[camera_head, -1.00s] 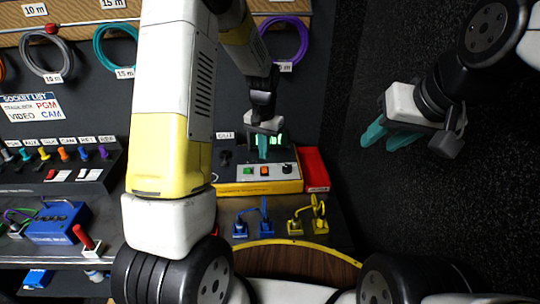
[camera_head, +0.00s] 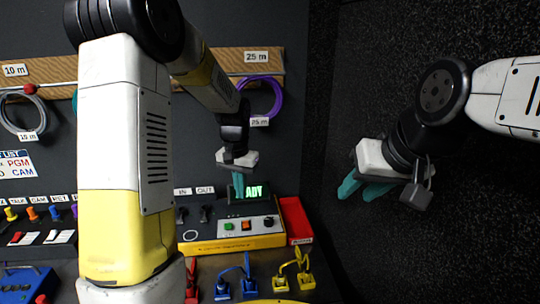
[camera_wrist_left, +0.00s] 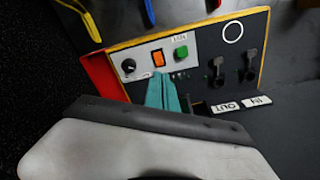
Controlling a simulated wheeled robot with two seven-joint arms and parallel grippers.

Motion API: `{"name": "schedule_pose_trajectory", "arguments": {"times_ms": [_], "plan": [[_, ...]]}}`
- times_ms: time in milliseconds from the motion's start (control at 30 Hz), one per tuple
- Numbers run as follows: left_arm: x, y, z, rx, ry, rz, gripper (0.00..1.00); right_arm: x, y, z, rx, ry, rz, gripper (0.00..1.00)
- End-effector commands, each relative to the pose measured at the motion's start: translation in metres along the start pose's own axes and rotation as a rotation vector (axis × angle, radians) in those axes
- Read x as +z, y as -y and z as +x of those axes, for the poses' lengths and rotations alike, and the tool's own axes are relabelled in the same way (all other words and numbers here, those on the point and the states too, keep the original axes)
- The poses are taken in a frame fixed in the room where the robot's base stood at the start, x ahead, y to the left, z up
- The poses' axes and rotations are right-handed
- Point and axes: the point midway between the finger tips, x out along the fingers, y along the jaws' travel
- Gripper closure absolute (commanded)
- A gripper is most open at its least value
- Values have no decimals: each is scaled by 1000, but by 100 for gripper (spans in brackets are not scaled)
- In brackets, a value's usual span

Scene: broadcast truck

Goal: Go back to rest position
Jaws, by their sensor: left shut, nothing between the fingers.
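My left gripper (camera_head: 238,186) is above the back of the yellow-edged control box (camera_head: 240,238), in front of its lit green display (camera_head: 254,192). Its teal fingers are together with nothing between them. In the left wrist view the shut fingers (camera_wrist_left: 162,92) point toward the box's panel, near the orange button (camera_wrist_left: 158,58) and the knob (camera_wrist_left: 128,66); I cannot tell whether they touch anything. My right gripper (camera_head: 362,192) hangs over the dark floor at the right, its teal fingers apart and empty.
A red bin (camera_head: 295,222) adjoins the box's right side. Blue plugs (camera_head: 236,284) and yellow plugs (camera_head: 296,276) stand in front. Coiled cables, one purple (camera_head: 262,98), hang on the back wall. The right side is open dark floor.

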Motion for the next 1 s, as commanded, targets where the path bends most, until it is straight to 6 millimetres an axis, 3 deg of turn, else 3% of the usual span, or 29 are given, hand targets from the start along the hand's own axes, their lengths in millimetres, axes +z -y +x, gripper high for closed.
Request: {"name": "schedule_pose_trajectory", "arguments": {"times_ms": [33,200,500,800,1000], "plan": [[8,0,-19,3,-31,-13,100,0,0,0,0,0,0,64],[40,-4,-71,20,-123,-60,100,0,0,0,0,0,0,64],[108,-16,-137,47,-283,-134,100,0,0,0,0,0,0,64],[178,-34,-170,71,-438,-198,100,0,0,0,0,0,0,64],[206,-43,-174,81,-500,-223,100,0,0,0,0,0,0,64]]}}
